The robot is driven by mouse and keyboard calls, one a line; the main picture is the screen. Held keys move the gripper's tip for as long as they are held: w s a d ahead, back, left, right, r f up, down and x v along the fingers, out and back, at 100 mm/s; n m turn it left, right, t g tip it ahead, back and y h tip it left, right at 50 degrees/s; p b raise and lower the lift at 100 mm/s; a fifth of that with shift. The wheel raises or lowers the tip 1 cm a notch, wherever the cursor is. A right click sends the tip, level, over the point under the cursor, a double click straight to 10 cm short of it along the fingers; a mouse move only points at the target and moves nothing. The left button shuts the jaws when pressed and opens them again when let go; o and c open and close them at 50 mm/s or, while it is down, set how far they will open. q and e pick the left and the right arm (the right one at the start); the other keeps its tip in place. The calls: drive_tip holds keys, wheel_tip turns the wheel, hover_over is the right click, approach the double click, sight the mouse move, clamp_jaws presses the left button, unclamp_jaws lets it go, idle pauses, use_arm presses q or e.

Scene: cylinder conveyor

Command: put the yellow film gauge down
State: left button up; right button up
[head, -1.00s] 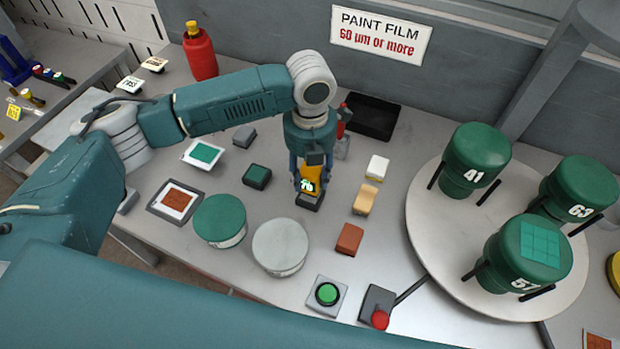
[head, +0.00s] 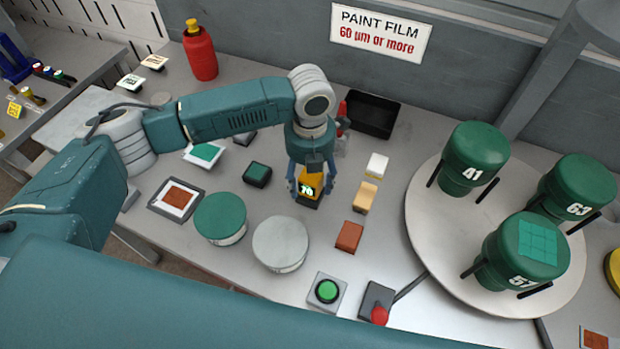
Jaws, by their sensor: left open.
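The yellow film gauge (head: 309,187) has a lit display with a number that looks like 70. It sits low at the table, on or just over a dark base that is mostly hidden. My left gripper (head: 310,190) comes down from above with its blue fingers spread, one on each side of the gauge. The fingers look apart from the gauge's sides. My right gripper does not show.
A round turntable (head: 421,237) at the right carries green drums marked 41, 63 and 57. Colored blocks (head: 349,237), round tins (head: 280,245), a green button (head: 327,291) and a red-knobbed lever (head: 379,315) surround the gauge. A black tray (head: 372,115) stands behind.

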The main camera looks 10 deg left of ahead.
sight(310, 176)
use_arm(q)
drive_tip(key=shift+r, duration=0.45)
wheel_tip(310, 176, up, 11)
drive_tip(key=b, duration=0.3)
drive_tip(key=shift+r, duration=0.1)
